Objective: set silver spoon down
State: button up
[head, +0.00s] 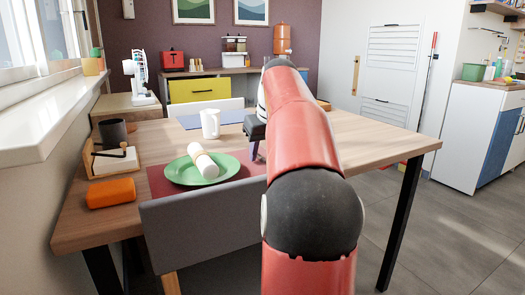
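No silver spoon can be made out in the head view; my arm hides part of the table. My gripper (254,153) points down over the wooden table (370,136), to the right of a green plate (178,178). Its dark fingers are small and partly covered by my red arm, so I cannot tell whether they are open or what they hold. The plate lies on a dark red placemat (158,184) and carries a pale cylindrical thing (203,161).
A white mug (210,124) stands behind the plate, near a blue placemat (195,121). An orange block-like thing (110,193), a wooden holder (105,165) and a dark mug (113,133) are at left. A grey chair back (200,222) rises in front. The table's right side looks clear.

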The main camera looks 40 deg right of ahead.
jog(key=p+v, duration=0.4)
jog(key=v, duration=0.8)
jog(key=shift+s, duration=0.15)
